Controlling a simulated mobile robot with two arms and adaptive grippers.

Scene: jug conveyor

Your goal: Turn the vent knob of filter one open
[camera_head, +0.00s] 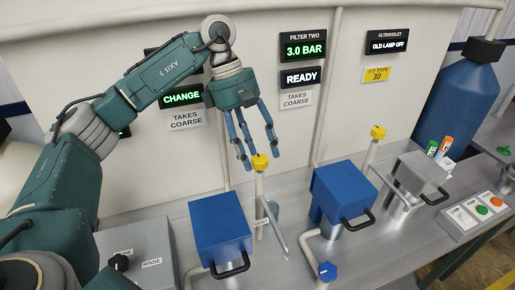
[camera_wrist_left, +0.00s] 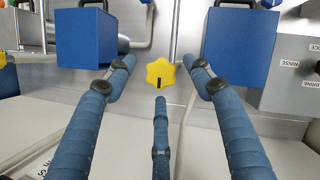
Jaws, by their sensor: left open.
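A yellow star-shaped vent knob (camera_head: 260,162) sits on top of a cream post between two blue filter housings. In the left wrist view the knob (camera_wrist_left: 160,72) shows face-on, with a dark mark at its lower edge. My left gripper (camera_head: 259,152) is open, its blue fingers pointing down over the knob. In the wrist view the knob lies between the two outer fingertips, with the third finger just below it; I see gaps around it and no clear contact. The left blue housing (camera_head: 220,230) stands beside the post. My right gripper is not in view.
A second blue housing (camera_head: 343,195) and another yellow knob (camera_head: 378,132) stand to the right. A blue knob (camera_head: 327,271) is at the front. A grey box marked RINSE (camera_head: 140,245) is at left. Displays read CHANGE (camera_head: 181,98) and 3.0 BAR (camera_head: 304,50).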

